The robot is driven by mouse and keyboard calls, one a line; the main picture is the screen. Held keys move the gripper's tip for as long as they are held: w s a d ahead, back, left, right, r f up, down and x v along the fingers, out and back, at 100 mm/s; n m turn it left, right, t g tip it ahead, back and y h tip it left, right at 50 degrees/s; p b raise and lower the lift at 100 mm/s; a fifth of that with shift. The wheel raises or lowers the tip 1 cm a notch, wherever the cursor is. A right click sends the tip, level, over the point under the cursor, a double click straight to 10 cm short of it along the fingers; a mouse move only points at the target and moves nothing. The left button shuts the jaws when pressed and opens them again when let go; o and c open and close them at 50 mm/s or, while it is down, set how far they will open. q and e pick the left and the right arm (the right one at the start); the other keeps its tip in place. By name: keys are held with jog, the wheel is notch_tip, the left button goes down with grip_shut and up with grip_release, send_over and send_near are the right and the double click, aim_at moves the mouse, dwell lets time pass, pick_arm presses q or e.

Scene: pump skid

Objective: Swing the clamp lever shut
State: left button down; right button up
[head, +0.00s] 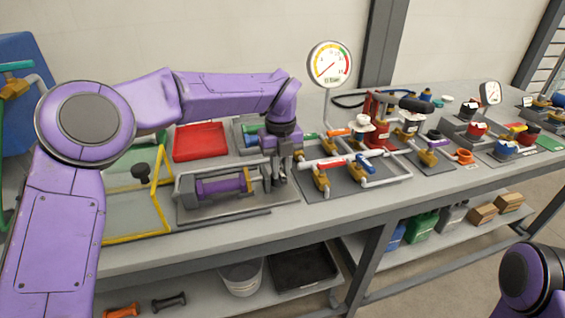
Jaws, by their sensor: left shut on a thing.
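A grey fixture (187,214) on the bench carries a purple cylinder (218,187) with a brass-coloured fitting at its right end. My left gripper (279,182) points down at the right end of this fixture, close to the bench's front pipework. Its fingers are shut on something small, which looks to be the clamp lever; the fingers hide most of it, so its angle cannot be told. Only a part of my right arm shows at the lower right corner; its gripper is out of the picture.
Brass valves with red and blue handles (361,166) stand just right of my left gripper. A pressure gauge (330,65) rises behind them. A red tray (200,142) lies behind the fixture, and a yellow frame (160,195) stands to its left. A bucket (241,277) sits below.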

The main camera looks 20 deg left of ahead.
pick_arm(q)
jog(key=shift+a, duration=0.1)
jog(key=c, duration=1.3)
grip_release()
jog(key=shift+f, duration=0.1)
notch_tip(320, 180, up, 10)
jog(key=shift+r, duration=0.25)
